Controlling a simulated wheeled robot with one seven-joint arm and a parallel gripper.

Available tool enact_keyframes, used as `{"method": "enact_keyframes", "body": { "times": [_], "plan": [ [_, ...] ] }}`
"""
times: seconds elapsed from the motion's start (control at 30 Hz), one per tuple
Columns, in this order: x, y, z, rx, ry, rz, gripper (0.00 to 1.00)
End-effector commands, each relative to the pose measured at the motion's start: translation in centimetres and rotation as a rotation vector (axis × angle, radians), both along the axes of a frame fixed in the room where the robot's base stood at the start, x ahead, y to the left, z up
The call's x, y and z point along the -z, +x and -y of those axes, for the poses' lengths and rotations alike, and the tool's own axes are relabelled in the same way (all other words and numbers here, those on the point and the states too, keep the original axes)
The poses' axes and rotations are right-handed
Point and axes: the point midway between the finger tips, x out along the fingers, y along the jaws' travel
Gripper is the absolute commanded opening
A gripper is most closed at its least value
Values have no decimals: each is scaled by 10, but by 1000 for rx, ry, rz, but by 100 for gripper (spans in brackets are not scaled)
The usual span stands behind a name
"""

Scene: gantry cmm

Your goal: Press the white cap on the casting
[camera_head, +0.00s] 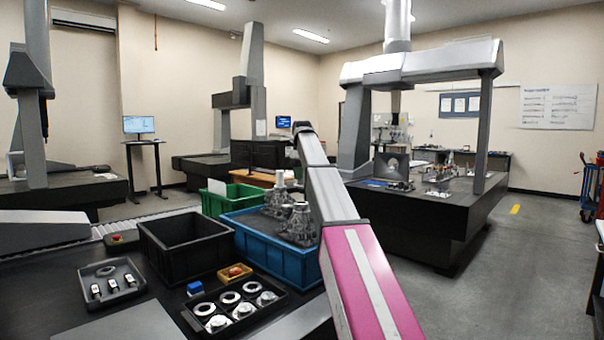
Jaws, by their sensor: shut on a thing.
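Metal castings (299,223) stand in a blue crate (263,253) left of my arm. A second casting (277,201) is partly hidden behind the front one. I cannot make out a white cap on either. Several pale round parts, some ring-shaped (230,297) and some like flanged caps (243,310), lie in a black tray at the lower middle. I cannot tell which of them is the white cap. My silver and pink arm rises from the bottom edge past the crate's right side. My gripper does not show, so its hold and its place relative to the castings are hidden.
An empty-looking black bin (186,243) and a green crate (236,196) adjoin the blue crate. A grey tray (110,284) with small parts, a blue block (195,288) and a red button (116,238) lie at left.

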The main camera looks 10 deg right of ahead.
Motion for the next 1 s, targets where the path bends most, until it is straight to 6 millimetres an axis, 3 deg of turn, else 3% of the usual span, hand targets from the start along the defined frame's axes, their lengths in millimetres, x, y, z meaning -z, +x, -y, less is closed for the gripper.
{"method": "enact_keyframes", "body": {
  "times": [0.6,1.0],
  "plan": [
    [49,-1,0,2,0,-1,21],
    [56,0,0,2,0,0,21]
  ]
}}
